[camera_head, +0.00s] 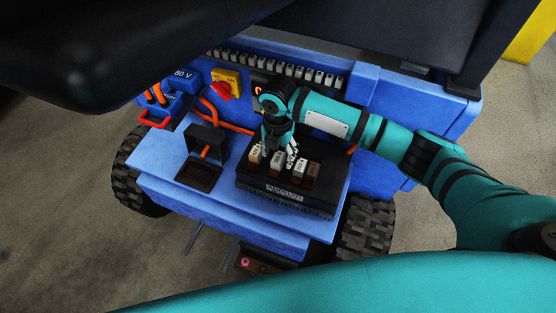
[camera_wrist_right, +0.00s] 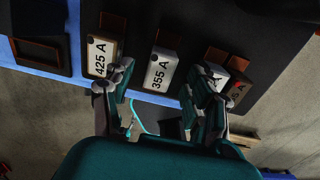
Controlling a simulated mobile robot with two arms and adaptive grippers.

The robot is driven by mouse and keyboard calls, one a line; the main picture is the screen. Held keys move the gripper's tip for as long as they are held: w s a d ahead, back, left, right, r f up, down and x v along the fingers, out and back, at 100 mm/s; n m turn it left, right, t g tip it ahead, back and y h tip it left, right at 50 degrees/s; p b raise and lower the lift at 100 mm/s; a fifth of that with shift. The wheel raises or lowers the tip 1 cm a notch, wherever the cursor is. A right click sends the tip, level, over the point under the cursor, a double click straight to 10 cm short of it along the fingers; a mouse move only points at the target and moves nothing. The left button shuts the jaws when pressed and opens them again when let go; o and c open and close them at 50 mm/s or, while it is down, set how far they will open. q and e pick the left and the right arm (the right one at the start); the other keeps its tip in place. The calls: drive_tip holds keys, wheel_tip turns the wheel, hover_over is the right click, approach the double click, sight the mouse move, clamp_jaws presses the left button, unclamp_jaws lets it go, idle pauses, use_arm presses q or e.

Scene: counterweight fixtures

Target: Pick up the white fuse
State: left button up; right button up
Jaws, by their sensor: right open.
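A white fuse (camera_wrist_right: 160,70) labelled 355 A stands in the black fuse block (camera_head: 262,199). In the right wrist view it lies ahead of my right gripper (camera_wrist_right: 158,97), between the lines of its two fingers. The right gripper (camera_head: 279,152) is open and empty over the block in the head view. A tan fuse (camera_wrist_right: 100,57) labelled 425 A stands to its left, close to one finger. Another pale-faced fuse (camera_head: 300,168) and a brown fuse (camera_wrist_right: 238,90) stand to its right, partly hidden by the other finger in the wrist view. My left gripper is out of view.
The block sits on a blue machine (camera_head: 170,163) with black wheels. A black box with an orange lever (camera_head: 205,151) stands left of it. A yellow and red switch (camera_head: 224,87), orange cables and a row of small white modules (camera_head: 290,67) are behind.

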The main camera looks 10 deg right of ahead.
wheel_tip(320, 180, down, 2)
drive_tip(key=shift+f, duration=0.1)
drive_tip(key=c, duration=1)
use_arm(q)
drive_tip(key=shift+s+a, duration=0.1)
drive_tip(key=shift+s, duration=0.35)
use_arm(e)
drive_tip(key=shift+c, duration=0.2)
drive_tip(key=shift+r, duration=0.7)
wheel_tip(320, 180, up, 2)
drive_tip(key=shift+r, duration=0.1)
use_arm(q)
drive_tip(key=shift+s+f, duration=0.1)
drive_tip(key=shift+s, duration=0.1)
use_arm(e)
drive_tip(key=s+a+r, duration=0.1)
drive_tip(key=s, duration=1.5)
drive_tip(key=shift+r, duration=0.25)
